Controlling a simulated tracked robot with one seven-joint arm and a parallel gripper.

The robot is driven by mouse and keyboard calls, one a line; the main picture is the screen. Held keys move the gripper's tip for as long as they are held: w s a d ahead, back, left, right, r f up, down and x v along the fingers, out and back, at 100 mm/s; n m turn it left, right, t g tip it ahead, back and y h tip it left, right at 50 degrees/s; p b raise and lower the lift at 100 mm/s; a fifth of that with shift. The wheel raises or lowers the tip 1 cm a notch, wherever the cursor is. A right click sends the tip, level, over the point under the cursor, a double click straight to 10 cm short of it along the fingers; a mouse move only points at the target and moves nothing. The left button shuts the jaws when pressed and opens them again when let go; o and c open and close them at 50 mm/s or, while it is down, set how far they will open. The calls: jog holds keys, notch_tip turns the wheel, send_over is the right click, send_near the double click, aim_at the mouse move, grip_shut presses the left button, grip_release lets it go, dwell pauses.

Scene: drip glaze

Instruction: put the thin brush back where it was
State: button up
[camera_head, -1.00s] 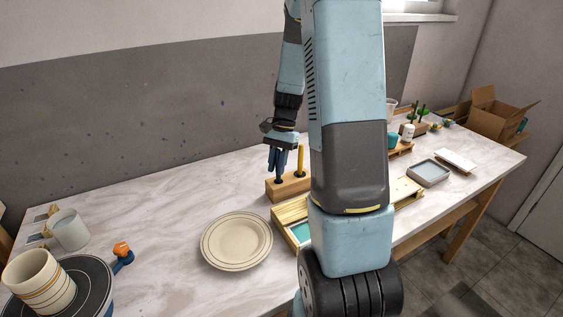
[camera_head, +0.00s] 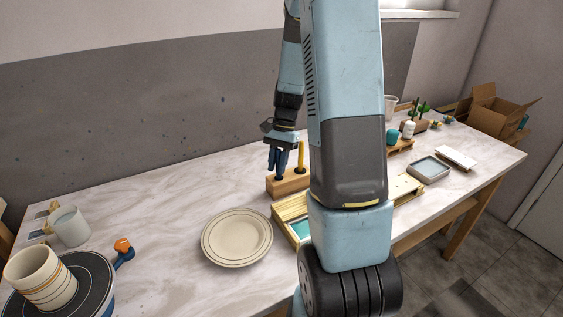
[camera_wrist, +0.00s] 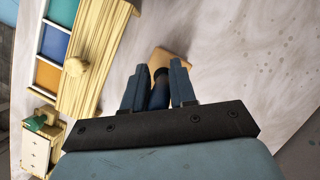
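A wooden brush block (camera_head: 290,186) stands on the marble-look table. A brush with a yellow handle (camera_head: 302,156) stands upright in its right part. My gripper (camera_head: 277,163) is over the left part, fingers pointing down. In the wrist view my gripper (camera_wrist: 157,72) has its fingers apart, with a dark blue handle (camera_wrist: 158,94) between them. A dark round part at its far end meets the wooden block (camera_wrist: 176,62). I cannot tell whether the fingers touch the handle, or whether this is the thin brush. My arm hides part of the table.
A cream plate (camera_head: 237,238) lies in front of the block. A wooden box with coloured compartments (camera_head: 289,216) is close on the right. A striped cup (camera_head: 40,278) stands on the wheel at left. A grey tray (camera_head: 429,168) lies at right. The table left of the block is clear.

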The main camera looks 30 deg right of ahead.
jog(key=o, duration=0.5)
jog(key=shift+c, duration=0.2)
jog(key=v, duration=1.3)
jog(key=shift+w+r, duration=0.15)
jog(key=shift+r, duration=0.15)
